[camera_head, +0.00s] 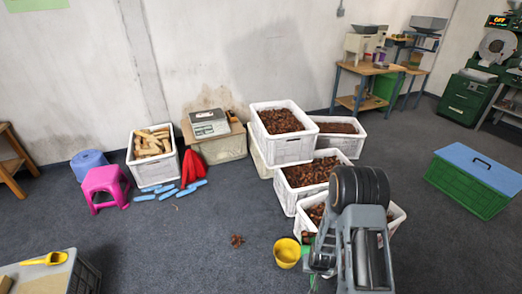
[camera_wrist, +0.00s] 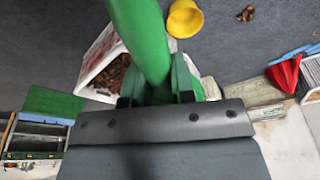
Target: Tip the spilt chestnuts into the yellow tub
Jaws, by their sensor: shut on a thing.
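The spilt chestnuts (camera_head: 236,240) lie in a small brown cluster on the grey floor; they also show at the top of the wrist view (camera_wrist: 246,13). The yellow tub (camera_head: 287,252) stands upright on the floor to their right, just left of my arm; it also shows in the wrist view (camera_wrist: 185,18). My gripper (camera_wrist: 158,92) is shut on a green tool's round handle (camera_wrist: 143,40), which runs out of the top of the wrist view. The tool's far end is out of that view. In the head view my arm mostly hides the gripper and tool.
White crates of chestnuts (camera_head: 311,172) stand behind and beside my arm. A green box with a blue lid (camera_head: 470,182) is at right.

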